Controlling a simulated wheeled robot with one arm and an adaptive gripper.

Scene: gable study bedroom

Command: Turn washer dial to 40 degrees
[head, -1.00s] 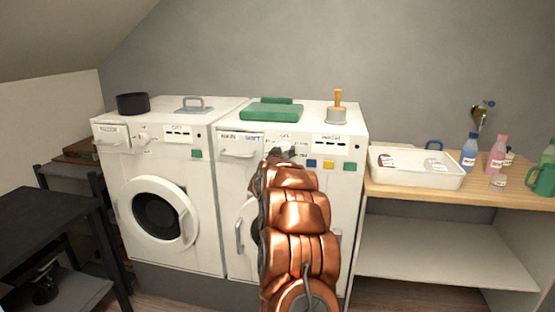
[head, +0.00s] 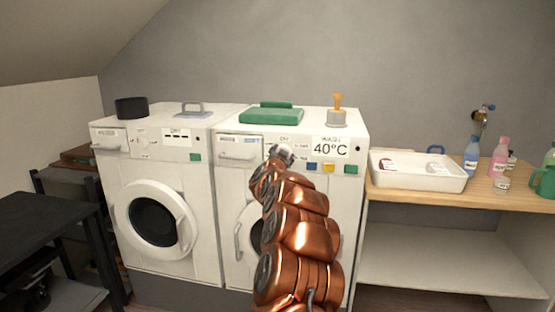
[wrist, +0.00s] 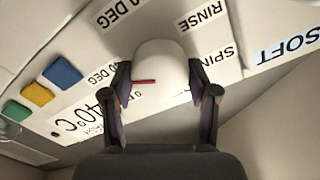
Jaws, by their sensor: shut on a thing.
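The washer (head: 228,180) is the right of two white front-loading machines. Its display (head: 331,148) reads 40°C in the head view; the same display (wrist: 85,118) is partly visible in the wrist view. The white round dial (wrist: 160,62) sits between my gripper's fingers (wrist: 165,92), which are shut on its sides. A red mark on the dial points left in the wrist view, toward the partly covered DEG labels. RINSE and SPIN labels lie on its other side. In the head view my gripper (head: 281,154) is at the panel and hides the dial.
Blue, yellow and green buttons (wrist: 62,73) sit beside the display. The left machine (head: 160,175) stands close by. A white tray (head: 418,180) and bottles occupy the wooden counter at right.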

